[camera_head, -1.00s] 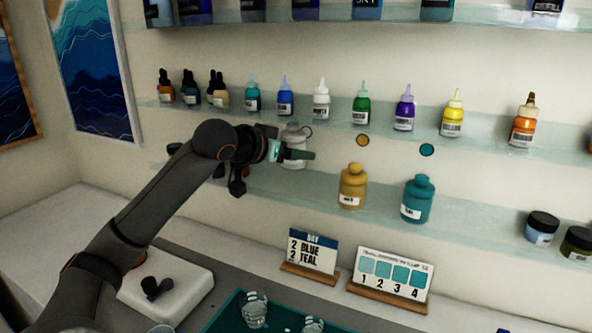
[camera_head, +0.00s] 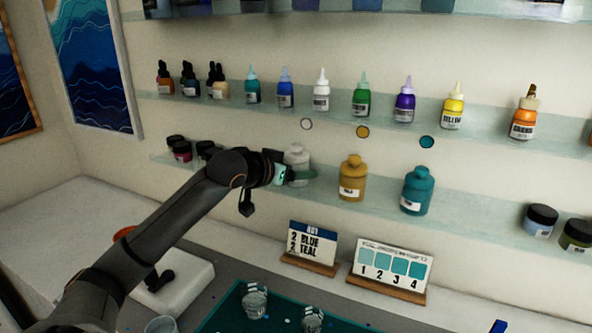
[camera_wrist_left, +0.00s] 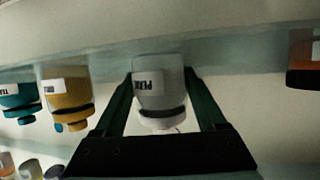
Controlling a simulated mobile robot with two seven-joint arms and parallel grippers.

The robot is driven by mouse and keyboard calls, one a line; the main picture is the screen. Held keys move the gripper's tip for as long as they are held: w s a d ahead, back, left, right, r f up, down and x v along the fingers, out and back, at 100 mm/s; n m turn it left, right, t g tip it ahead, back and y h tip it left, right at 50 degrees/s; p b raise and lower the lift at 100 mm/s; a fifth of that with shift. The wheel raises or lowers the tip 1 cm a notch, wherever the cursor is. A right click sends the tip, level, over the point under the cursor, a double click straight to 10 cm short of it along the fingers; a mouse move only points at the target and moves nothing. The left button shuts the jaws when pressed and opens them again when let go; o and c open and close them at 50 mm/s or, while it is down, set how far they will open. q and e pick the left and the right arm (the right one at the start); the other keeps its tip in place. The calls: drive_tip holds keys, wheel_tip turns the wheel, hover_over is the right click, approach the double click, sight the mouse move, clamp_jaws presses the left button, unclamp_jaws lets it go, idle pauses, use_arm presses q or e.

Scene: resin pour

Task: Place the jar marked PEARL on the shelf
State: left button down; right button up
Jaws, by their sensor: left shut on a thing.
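The white PEARL jar (camera_head: 297,157) is upright at the left of the gold jar, at the lower glass shelf (camera_head: 470,219). My left gripper (camera_head: 299,174) is shut around it, with one dark green finger across its front. In the left wrist view, which is upside down, the jar (camera_wrist_left: 158,90) shows its PEARL label between both fingers. Its base is close to the shelf; whether it rests on it I cannot tell. My right gripper is out of view.
The gold jar (camera_head: 353,177) and teal jar (camera_head: 417,190) stand to the right. Small dark-lidded jars (camera_head: 180,150) stand to the left. Bottles line the shelf above. A pale ring (camera_head: 306,124) is on the wall above the PEARL jar. Two cards stand below on the counter.

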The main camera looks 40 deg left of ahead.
use_arm(q)
unclamp_jaws()
drive_tip(key=shift+f, duration=0.1)
drive_tip(key=shift+s+r, duration=0.2)
drive_tip(key=shift+s, duration=0.15)
drive_tip(key=b+v, duration=0.2)
drive_tip(key=v, duration=0.9)
drive_tip(key=shift+s, duration=0.15)
drive_tip(key=shift+r, duration=0.1)
